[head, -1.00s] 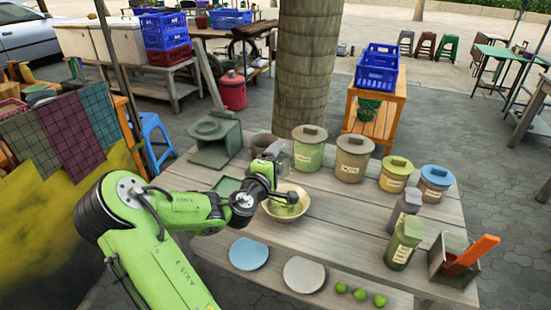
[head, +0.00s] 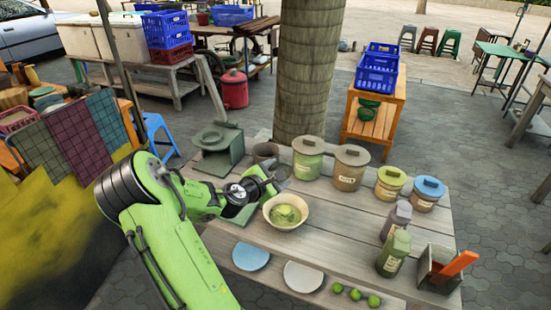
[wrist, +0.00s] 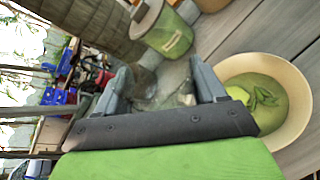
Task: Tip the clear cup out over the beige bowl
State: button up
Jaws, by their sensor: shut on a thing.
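My gripper (head: 272,176) is shut on the clear cup (head: 281,174), just behind and above the beige bowl. The cup also shows between the fingers in the wrist view (wrist: 152,92), faint and see-through. The wrist view is rolled far to one side, so the cup appears tipped; its mouth and contents are hard to make out. The beige bowl (head: 302,215) stands upright on the table with green food in it. It shows at the right of the wrist view (wrist: 302,118), with leaves and a pale green lump inside. The cup is apart from the bowl.
Lidded jars (head: 307,160) line the table's back, near the gripper. A dark clay mortar (head: 265,152) stands behind it. Two bottles (head: 393,252) and a box with an orange handle (head: 440,270) are at right. Blue and pale discs (head: 303,276) and limes lie in front.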

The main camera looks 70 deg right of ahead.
jog(key=n+p, duration=0.1)
jog(key=p, duration=0.1)
jog(key=n+g+p, duration=0.1)
jog(key=p, duration=0.1)
jog(key=s+n+g+y+p, duration=0.1)
jog(key=p, duration=0.1)
jog(key=shift+a+p, duration=0.25)
jog(key=shift+p, duration=0.1)
jog(key=shift+s+a+f+n+g+y+p, duration=0.15)
jog(key=shift+f+n+g+y+p, duration=0.3)
jog(key=shift+n+p, duration=0.5)
jog(key=shift+s+f, duration=0.1)
jog(key=shift+f, duration=0.15)
